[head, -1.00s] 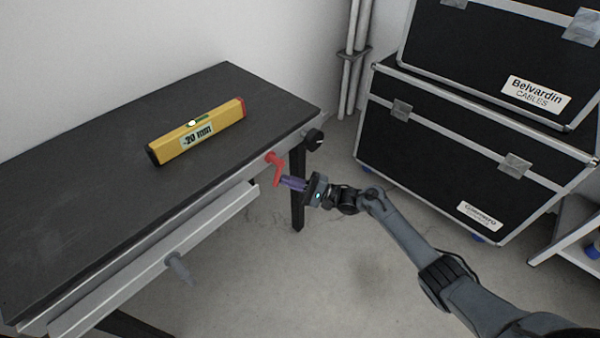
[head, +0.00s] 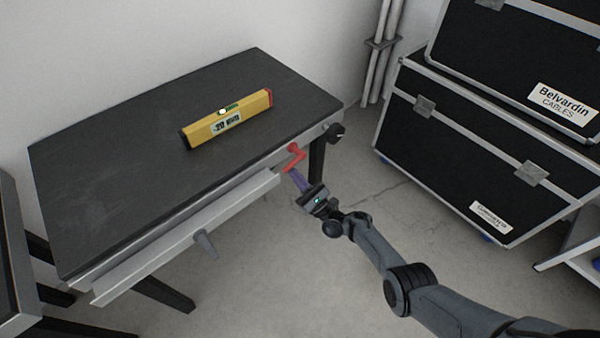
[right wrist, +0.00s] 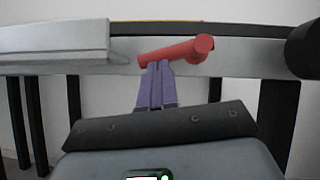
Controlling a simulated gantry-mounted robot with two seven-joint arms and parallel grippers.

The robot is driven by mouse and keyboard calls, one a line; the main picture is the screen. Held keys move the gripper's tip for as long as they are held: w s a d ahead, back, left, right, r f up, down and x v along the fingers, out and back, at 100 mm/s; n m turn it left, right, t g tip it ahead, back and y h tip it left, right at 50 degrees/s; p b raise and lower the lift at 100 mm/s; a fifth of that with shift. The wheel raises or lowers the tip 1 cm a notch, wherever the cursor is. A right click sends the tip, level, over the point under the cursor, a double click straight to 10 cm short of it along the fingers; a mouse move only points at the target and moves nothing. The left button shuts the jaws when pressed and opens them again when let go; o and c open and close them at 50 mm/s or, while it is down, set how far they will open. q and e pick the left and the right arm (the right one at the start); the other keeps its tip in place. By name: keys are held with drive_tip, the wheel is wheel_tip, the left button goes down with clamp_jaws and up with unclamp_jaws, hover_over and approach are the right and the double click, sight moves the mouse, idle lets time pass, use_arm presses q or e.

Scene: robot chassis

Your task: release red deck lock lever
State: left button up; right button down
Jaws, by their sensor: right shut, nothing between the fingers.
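The red lock lever (head: 294,158) is on the front edge of the dark deck (head: 120,170), near its right end. In the right wrist view the red lever (right wrist: 180,51) slants, its pivot knob at the upper right and its arm reaching down to the left. My right gripper (head: 295,174) has purple fingers, shut with nothing between them. In the right wrist view the fingertips (right wrist: 158,66) are at the lever's lower edge, near its left part; they look to be touching it or very close. My left gripper is not in view.
A yellow spirit level (head: 228,120) lies on the deck. A grey rail (head: 185,240) with a handle (head: 206,244) runs along the front edge, left of the lever. A black knob (head: 335,132) sits at the right corner. Black cases (head: 450,165) stand at the right.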

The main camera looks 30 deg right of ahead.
drive_tip(key=shift+a+r+m+t+h+p, duration=0.2)
drive_tip(key=shift+r+m+h+p, duration=0.1)
drive_tip(key=shift+m+h, duration=0.15)
drive_tip(key=shift+a+r+m+t+h+p, duration=0.15)
drive_tip(key=shift+a+r+m+h, duration=0.15)
drive_tip(key=shift+m, duration=0.25)
drive_tip(key=w+f+b+v, duration=0.1)
drive_tip(key=b+v, duration=0.3)
drive_tip(key=v, duration=0.9)
drive_tip(key=shift+w+a+f, duration=0.2)
drive_tip(key=shift+a+f, duration=0.15)
drive_tip(key=shift+f, duration=0.25)
